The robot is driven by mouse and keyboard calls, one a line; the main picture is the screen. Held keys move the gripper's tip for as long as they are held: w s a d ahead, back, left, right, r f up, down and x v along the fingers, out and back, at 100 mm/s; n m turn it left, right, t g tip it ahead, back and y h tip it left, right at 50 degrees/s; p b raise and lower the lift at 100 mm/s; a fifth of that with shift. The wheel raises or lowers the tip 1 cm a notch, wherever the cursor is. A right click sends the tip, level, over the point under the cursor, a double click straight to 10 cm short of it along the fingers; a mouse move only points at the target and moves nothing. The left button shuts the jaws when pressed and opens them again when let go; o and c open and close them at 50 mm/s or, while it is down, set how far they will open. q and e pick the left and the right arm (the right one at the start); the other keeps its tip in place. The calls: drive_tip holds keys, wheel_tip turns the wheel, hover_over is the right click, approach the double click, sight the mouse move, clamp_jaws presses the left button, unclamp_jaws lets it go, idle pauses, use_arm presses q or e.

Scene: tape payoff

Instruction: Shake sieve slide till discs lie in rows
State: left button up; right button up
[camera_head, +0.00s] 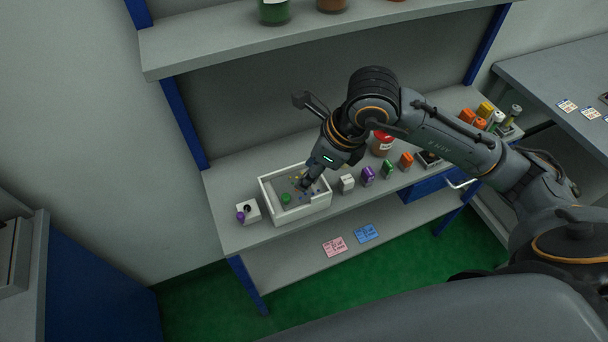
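A white open box (302,214) with a grey inside stands on the workbench, and I take it for the sieve slide. Small coloured specks, perhaps the discs, lie scattered in it, too small to tell their order. A larger green round piece (286,198) sits near its front left. My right gripper (305,184) points down into the right part of the box. Its fingertips are dark and small, so I cannot tell whether they are open or touching anything. The arm hides part of the box's back right. My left gripper is not in view.
A white block with a purple knob (240,216) stands left of the box. White, purple, green and orange small items (368,176) line the bench to its right, with a red-lidded jar (382,144) behind. A shelf (210,48) overhangs the back.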

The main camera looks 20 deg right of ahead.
drive_tip(key=shift+r, duration=0.1)
drive_tip(key=shift+c, duration=1.3)
drive_tip(key=shift+s+f, duration=0.25)
drive_tip(key=c, duration=0.4)
drive_tip(key=s+f+n+g+y, duration=0.1)
drive_tip(key=s, duration=0.1)
drive_tip(key=s+f+n+g+y, duration=0.1)
drive_tip(key=s+n+y, duration=0.1)
drive_tip(key=s+d+f+n+g+y, duration=0.1)
drive_tip(key=s, duration=0.1)
drive_tip(key=shift+s+f, duration=0.1)
drive_tip(key=shift+f, duration=0.3)
clamp_jaws()
drive_tip(key=t+y, duration=0.2)
drive_tip(key=t, duration=0.2)
approach(290, 198)
drive_tip(key=p+x, duration=0.6)
drive_tip(key=shift+f+p, duration=0.3)
drive_tip(key=shift+f, duration=0.05)
